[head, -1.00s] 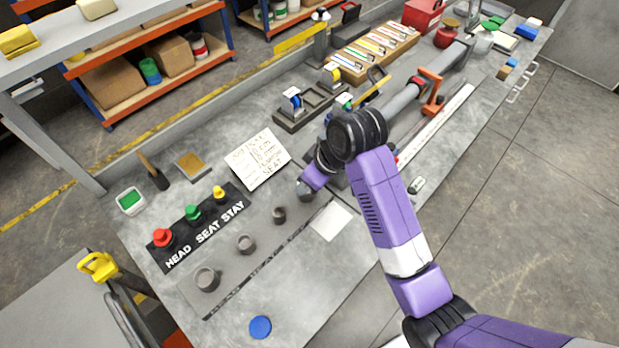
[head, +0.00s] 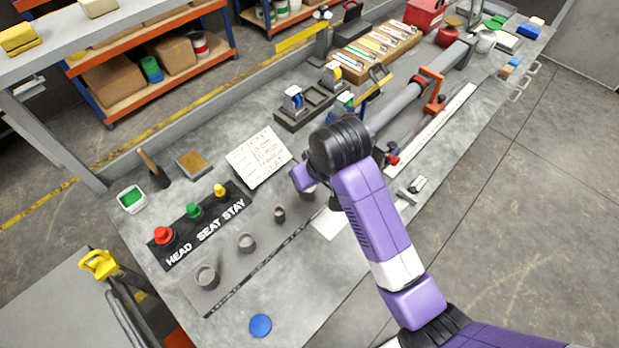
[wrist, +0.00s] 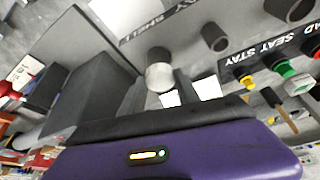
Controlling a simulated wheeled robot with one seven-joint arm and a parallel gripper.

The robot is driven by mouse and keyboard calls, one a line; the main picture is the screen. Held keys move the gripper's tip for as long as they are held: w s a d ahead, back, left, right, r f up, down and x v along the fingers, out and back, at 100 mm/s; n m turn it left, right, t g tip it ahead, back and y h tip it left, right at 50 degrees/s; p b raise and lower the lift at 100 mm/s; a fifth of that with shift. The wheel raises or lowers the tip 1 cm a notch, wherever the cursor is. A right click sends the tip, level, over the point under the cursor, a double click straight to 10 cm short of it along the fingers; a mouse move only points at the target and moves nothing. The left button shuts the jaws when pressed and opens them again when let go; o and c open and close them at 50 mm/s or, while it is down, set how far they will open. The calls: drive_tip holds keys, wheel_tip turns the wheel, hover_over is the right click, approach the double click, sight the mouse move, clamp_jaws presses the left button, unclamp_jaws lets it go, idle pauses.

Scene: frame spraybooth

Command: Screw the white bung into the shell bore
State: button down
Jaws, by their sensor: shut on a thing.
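The pale, whitish end of the bung (wrist: 160,77) shows between my dark fingers in the wrist view. It is at the near end of a short grey cylinder (wrist: 157,55) on the grey plate, which I take for the shell bore. I cannot tell how deep the bung sits or whether it is square to the bore. My gripper (wrist: 160,92) is shut on the bung, and its purple body fills the bottom of the wrist view. In the head view my gripper (head: 305,186) is over the upper end of the row of grey bores, and its wrist largely hides the bung.
Other grey bores (head: 246,243) stand in a row on the plate. A black strip with red, green and yellow knobs (head: 194,211) lies behind them, beside a handwritten sheet (head: 258,157). A blue disc (head: 260,325) lies near the front edge. A long grey tube (head: 400,105) lies beyond my wrist.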

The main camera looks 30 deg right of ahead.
drive_tip(key=c, duration=1.1)
unclamp_jaws()
drive_tip(key=shift+s+f, duration=0.35)
drive_tip(key=shift+w+r, duration=0.1)
